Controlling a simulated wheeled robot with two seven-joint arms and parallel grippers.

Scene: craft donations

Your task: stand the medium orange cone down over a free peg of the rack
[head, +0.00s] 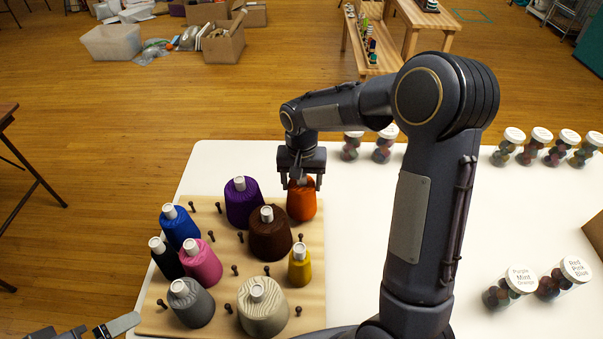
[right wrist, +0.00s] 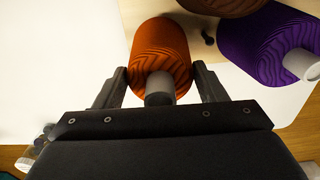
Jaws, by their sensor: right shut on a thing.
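The medium orange cone (head: 301,205) is upright at the back right corner of the wooden peg rack (head: 316,255). My right gripper (head: 301,184) is shut on the upper part of this cone from above. In the right wrist view the orange cone (right wrist: 160,48) sits between the two fingers (right wrist: 162,88), its grey tip toward the palm. Whether its base touches the rack or a peg is hidden. Several free pegs show, such as one right of the brown cone (head: 300,237) and two at the back left (head: 206,208). My left gripper (head: 112,326) shows only partly at the bottom left.
The rack also holds purple (head: 242,205), brown (head: 270,238), yellow (head: 300,268), blue (head: 180,228), pink (head: 203,265), black, grey and cream (head: 263,312) cones. The purple and brown ones stand close to my right gripper. Lidded jars (head: 510,290) stand on the white table (head: 500,215).

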